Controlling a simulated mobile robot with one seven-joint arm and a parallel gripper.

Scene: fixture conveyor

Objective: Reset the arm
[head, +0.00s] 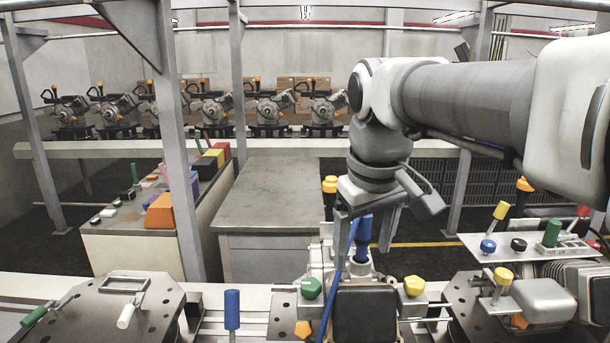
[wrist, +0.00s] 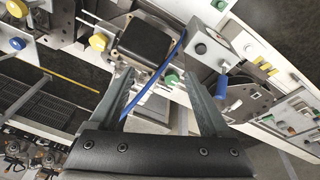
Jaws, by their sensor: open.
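My gripper (head: 362,254) hangs from my arm over the fixture station in the middle of the head view, fingers pointing down. Its two fingers are apart. In the wrist view my gripper (wrist: 160,76) is open, with nothing clamped between the fingers. A blue upright handle (head: 364,228) shows between or just behind the fingers in the head view; I cannot tell whether they touch. A thin blue cable (wrist: 158,76) crosses the gap between the fingers in the wrist view. Below is a dark square-topped part (head: 364,314), also seen in the wrist view (wrist: 145,43).
Green (head: 311,288) and yellow (head: 414,286) knobs flank the dark part. A blue handle (head: 232,308) stands to its left. A metal fixture plate (head: 105,312) lies at left, a shelf with colored knobs (head: 500,245) at right. A grey table (head: 268,195) behind is bare.

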